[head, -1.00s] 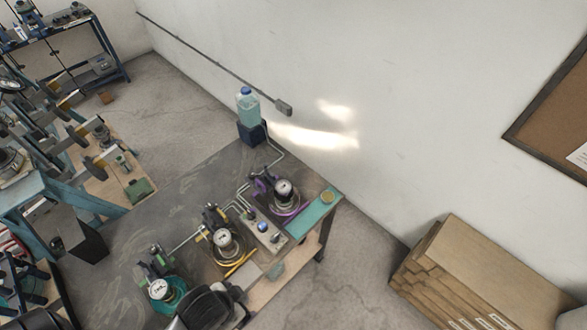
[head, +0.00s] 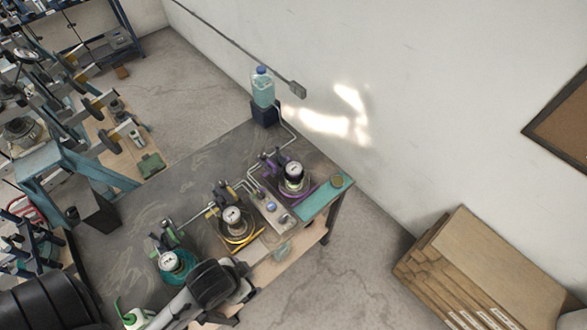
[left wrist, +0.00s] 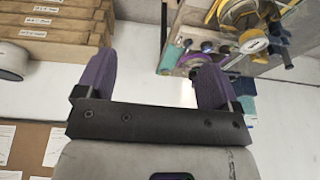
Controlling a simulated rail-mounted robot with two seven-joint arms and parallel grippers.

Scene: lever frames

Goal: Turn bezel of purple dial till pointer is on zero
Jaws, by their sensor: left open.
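The purple dial (head: 293,172) stands on the bench at its far right end, with a round white face and a dark bezel on a purple base. The pointer is too small to read. In the left wrist view, a purple rim (left wrist: 192,60) shows beside the right finger, partly hidden. My left gripper (left wrist: 153,72) has two purple fingers spread apart with nothing between them. In the head view my grey and black arm reaches over the bench's near edge, short of the purple dial; its fingers cannot be made out. My right gripper is not in view.
A yellow dial (head: 232,216) and a teal dial (head: 170,262) stand on the bench left of the purple one. A knob box (head: 272,208) and teal mat (head: 322,200) lie close by. A bottle (head: 263,88) stands behind. Stacked boxes (head: 490,262) are at right.

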